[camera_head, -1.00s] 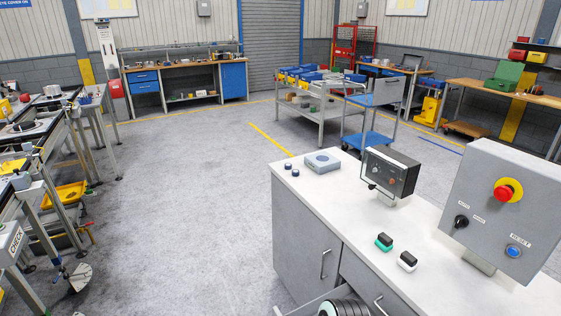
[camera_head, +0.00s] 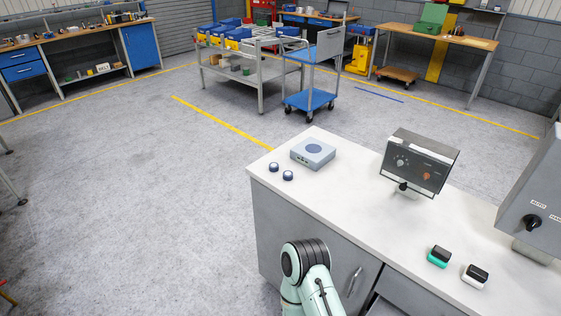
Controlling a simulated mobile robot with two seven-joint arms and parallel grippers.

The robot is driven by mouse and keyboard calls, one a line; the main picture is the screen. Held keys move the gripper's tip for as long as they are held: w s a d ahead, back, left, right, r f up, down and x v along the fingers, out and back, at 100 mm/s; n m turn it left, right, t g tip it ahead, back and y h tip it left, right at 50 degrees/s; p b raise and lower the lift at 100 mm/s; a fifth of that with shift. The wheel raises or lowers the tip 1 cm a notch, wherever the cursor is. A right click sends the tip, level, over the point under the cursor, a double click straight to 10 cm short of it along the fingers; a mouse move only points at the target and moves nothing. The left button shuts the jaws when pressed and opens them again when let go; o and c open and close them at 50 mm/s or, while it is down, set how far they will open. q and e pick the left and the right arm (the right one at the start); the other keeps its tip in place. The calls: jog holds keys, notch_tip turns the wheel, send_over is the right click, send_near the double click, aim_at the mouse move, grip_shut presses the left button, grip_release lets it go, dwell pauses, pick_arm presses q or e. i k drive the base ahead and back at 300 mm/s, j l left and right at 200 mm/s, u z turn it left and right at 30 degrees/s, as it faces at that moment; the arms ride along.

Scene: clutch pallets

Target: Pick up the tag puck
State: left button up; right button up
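Two small round dark-blue pucks, a left one (camera_head: 274,167) and a right one (camera_head: 288,175), lie side by side near the left edge of the white-topped counter (camera_head: 350,210). Either could be the tag puck; I cannot read any marking. A grey-blue square box (camera_head: 313,153) with a round blue pad on top sits just behind them. A pale green arm of mine with a dark-banded joint rises in front of the counter, below the pucks. Neither gripper shows in the head view.
A dark control box with knobs (camera_head: 420,163) stands mid-counter. A green-and-black block (camera_head: 439,257), a white-and-black block (camera_head: 475,276) and a grey panel (camera_head: 535,205) are at right. Open floor (camera_head: 150,220) lies left of the counter. A blue trolley (camera_head: 310,98) stands behind.

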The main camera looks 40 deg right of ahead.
aim_at(288, 174)
jog(key=i+z, duration=0.3)
jog(key=z, duration=0.15)
jog(key=i+j+z, duration=0.15)
jog(key=i+z, duration=0.25)
jog(key=i+j+z, duration=0.2)
jog(key=z, duration=0.25)
